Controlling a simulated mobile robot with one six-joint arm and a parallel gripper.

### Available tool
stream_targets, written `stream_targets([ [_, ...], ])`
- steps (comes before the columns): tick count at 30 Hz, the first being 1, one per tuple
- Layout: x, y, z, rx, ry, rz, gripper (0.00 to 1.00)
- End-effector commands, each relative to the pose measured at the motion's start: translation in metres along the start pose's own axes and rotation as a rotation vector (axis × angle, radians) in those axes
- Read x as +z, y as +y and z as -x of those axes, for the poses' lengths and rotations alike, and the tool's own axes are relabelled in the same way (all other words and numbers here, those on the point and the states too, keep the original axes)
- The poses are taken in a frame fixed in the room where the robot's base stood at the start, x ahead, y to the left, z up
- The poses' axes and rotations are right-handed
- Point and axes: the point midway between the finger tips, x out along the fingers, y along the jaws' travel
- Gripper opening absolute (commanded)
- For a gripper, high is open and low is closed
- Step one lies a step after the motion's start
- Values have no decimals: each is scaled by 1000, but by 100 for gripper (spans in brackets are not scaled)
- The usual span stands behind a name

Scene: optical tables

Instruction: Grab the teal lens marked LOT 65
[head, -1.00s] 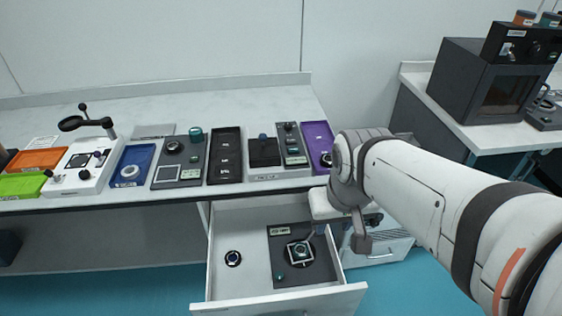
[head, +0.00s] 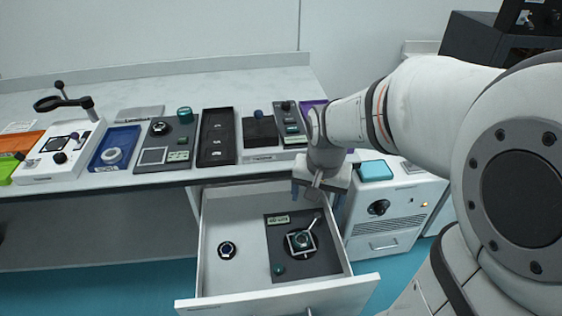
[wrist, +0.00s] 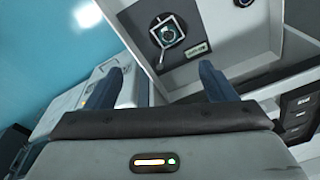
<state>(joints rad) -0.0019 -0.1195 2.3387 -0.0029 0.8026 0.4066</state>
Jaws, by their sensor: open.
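A teal round lens (head: 302,241) sits in a square light frame on a dark board (head: 325,262) inside the open drawer. It also shows in the wrist view (wrist: 168,33), top middle. A pale label lies on the board, but no lot number is readable. My gripper (head: 317,194) is above the back right part of the drawer, behind and higher than the lens. Its blue fingers point down, apart and empty; in the wrist view (wrist: 157,73) the lens lies beyond the gap between them.
A small teal knob (head: 278,269) is on the same board. A dark round mount (head: 227,250) stands on the drawer floor at left. The drawer's walls (head: 352,250) surround these. A white cabinet (head: 400,215) stands at right. The bench above holds trays and a teal cylinder (head: 185,114).

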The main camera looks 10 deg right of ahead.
Motion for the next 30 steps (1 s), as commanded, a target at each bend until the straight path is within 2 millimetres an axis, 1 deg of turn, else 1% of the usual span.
stream_targets([
  [1,-9,-3,-54,11,-25,-66,79],
  [2,-15,-6,-72,16,-33,-107,79],
  [3,-22,-9,-96,23,-45,-161,79],
  [5,-31,-13,-128,33,-59,-235,79],
  [6,-37,-15,-148,39,-67,-281,79],
  [9,-47,-19,-189,54,-83,-374,79],
  [10,-49,-20,-198,58,-87,-396,79],
  [12,-53,-22,-215,65,-93,-437,79],
  [15,-56,-23,-228,70,-97,-470,79],
  [21,-55,-23,-250,72,-99,-482,79],
  [26,-55,-22,-263,72,-99,-480,79],
  [30,-55,-21,-284,73,-100,-479,79],
])
